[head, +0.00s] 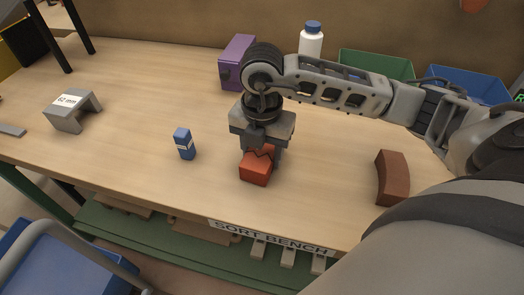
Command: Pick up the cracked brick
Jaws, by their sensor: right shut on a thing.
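The cracked brick (256,172) is red-orange with a dark jagged crack line across its top. It is at the middle of the wooden bench (325,200), near the front edge. My right gripper (262,155) points down over it and is shut on it, with the fingers at its sides. The gripper hides the brick's far part, and I cannot tell whether the brick is clear of the bench top. My left gripper is not in view.
A small blue block (184,144) stands left of the gripper. A grey channel piece (73,110) lies farther left and a brown curved brick (392,178) lies right. A purple box (237,62), white bottle (311,41), green bin (375,65) and blue bin (468,84) stand behind.

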